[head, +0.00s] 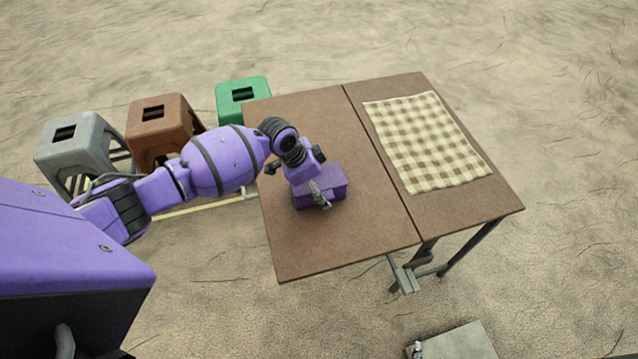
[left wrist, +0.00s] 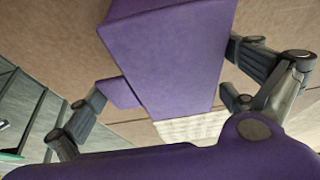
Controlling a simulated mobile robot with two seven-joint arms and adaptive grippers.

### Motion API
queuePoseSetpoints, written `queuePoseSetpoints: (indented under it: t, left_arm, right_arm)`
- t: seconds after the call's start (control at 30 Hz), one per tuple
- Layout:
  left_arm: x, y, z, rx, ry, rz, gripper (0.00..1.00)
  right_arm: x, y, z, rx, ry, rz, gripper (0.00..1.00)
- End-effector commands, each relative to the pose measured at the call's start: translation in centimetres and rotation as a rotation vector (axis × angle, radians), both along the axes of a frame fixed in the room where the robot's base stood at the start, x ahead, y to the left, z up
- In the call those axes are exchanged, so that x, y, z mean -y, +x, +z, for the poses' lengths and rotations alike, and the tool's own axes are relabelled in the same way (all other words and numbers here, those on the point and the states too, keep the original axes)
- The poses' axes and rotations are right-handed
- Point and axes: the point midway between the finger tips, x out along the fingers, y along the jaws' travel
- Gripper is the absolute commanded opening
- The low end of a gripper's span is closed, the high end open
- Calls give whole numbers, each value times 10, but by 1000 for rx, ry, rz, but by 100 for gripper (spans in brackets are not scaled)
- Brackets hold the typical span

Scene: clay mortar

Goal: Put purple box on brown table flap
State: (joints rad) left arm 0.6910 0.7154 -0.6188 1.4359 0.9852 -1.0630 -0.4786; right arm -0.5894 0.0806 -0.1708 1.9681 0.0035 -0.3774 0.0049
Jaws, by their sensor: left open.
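The purple box (head: 333,181) rests on the left panel of the brown table (head: 290,250), left of the dark seam. The table flap right of the seam (head: 400,205) is also brown and bears a checkered cloth. My left gripper (head: 318,194) is over the box and partly hides it. In the left wrist view the purple box (left wrist: 175,55) lies between the open fingers of the left gripper (left wrist: 170,75). One finger is on each side; I cannot tell whether either touches it. My right gripper is out of view.
The checkered cloth (head: 427,142) covers much of the right flap. Grey (head: 75,145), brown (head: 160,125) and green (head: 243,92) stools stand left of the table. The left panel's front is clear. A grey flat object (head: 455,343) is at the bottom edge.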

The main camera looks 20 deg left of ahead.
Motion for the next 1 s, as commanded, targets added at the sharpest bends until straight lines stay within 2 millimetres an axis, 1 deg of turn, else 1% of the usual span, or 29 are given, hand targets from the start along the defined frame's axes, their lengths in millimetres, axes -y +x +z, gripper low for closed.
queuePoseSetpoints:
  t: [0.17,0.4,0.5,0.6,0.77,1.0]
  left_arm:
    - [-9,-3,26,6,0,1,100]
    - [-26,-15,75,6,2,0,100]
    - [-30,-20,91,5,1,-1,100]
    - [-35,-23,103,3,1,0,100]
    - [-37,-26,112,1,-1,0,100]
    - [-38,-26,112,1,-1,0,100]
  right_arm:
    - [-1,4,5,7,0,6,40]
    - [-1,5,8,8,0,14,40]
    - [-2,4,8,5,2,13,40]
    - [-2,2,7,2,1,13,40]
    - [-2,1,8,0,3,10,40]
    - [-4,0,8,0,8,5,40]
